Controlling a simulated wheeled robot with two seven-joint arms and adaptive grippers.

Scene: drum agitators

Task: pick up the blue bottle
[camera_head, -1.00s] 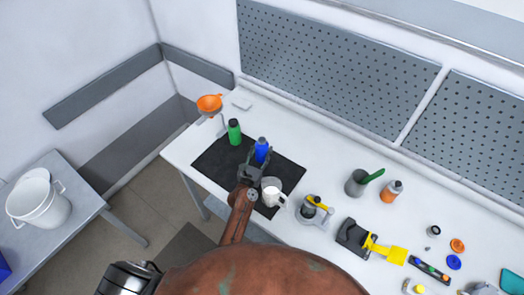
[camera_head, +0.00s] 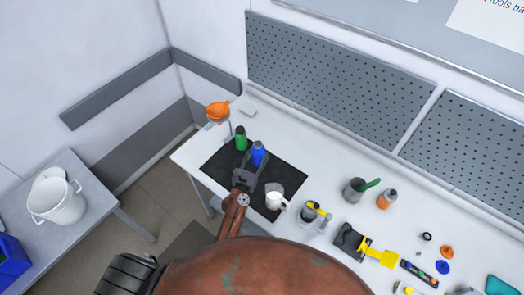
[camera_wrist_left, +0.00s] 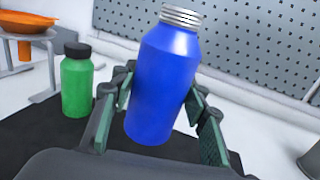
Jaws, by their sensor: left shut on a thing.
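The blue bottle (camera_head: 258,153) stands out over the black mat (camera_head: 215,170), close to the green bottle (camera_head: 241,139). My left gripper (camera_head: 250,170) is shut on it. In the left wrist view the blue bottle (camera_wrist_left: 165,80), with a silver ribbed cap, sits between the green-padded fingers of my left gripper (camera_wrist_left: 160,105) and leans slightly in the picture. Its base looks clear of the mat, but the gap is hard to judge. The green bottle (camera_wrist_left: 77,82) with a black cap stands apart on the left. My right gripper is not in view.
An orange funnel (camera_head: 217,111) on a stand is behind the green bottle. A grey cup (camera_head: 354,189), an orange bottle (camera_head: 386,200) and tools lie to the right. Pegboards (camera_head: 335,80) line the wall.

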